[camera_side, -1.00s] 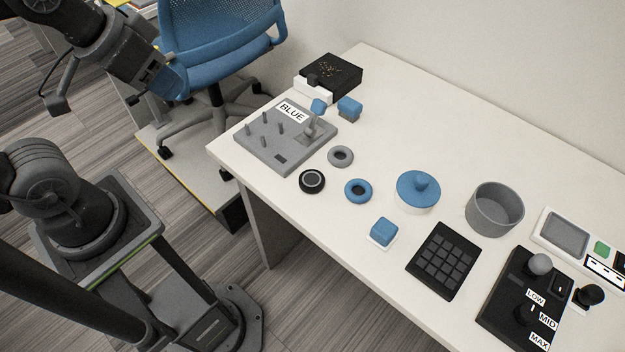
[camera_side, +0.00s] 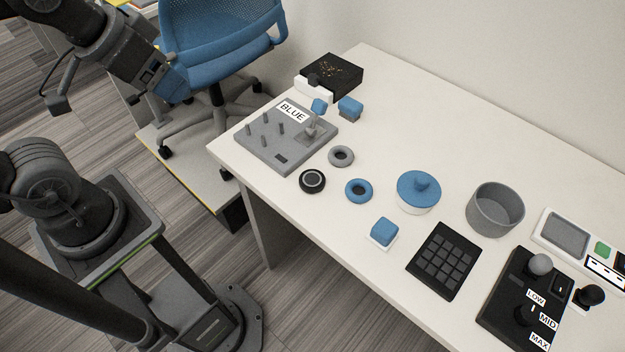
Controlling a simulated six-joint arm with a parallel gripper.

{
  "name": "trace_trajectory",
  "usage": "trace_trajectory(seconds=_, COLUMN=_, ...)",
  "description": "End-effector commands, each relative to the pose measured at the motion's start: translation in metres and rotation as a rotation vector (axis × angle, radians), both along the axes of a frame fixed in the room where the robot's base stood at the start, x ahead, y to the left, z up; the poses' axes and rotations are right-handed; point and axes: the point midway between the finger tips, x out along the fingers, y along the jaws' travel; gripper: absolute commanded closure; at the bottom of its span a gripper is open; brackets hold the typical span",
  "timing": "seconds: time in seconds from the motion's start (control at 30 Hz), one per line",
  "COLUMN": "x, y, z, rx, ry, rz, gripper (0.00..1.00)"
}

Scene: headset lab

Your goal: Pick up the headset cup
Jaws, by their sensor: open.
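Several round pieces lie on the white desk, and I cannot tell for sure which one is the headset cup. A black round cup-like piece with a grey centre (camera_side: 312,181) lies near the front edge. My gripper (camera_side: 170,82) is at the upper left, in front of the blue chair, well away from these pieces. It is open, with nothing seen in it; its fingertips are hard to make out.
A grey pegged board labelled BLUE (camera_side: 268,153) stands at the desk's left end. A blue-lidded white container (camera_side: 418,190), a grey bowl (camera_side: 494,215), a black keypad (camera_side: 443,261) and a black control box (camera_side: 510,300) stand to the right. The blue chair (camera_side: 220,40) is behind my gripper.

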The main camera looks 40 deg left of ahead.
Motion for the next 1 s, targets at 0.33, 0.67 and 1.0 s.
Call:
trace_trajectory(seconds=0.33, x=0.0, y=0.0, z=0.0, rx=0.0, ry=0.0, rz=0.0, gripper=0.1)
trace_trajectory(seconds=0.67, x=0.023, y=-0.008, z=0.0, rx=0.059, ry=0.058, rz=-0.152, gripper=0.1)
trace_trajectory(seconds=1.0, x=0.113, y=-0.056, z=-0.038, rx=0.252, ry=0.238, rz=-0.779, gripper=0.1)
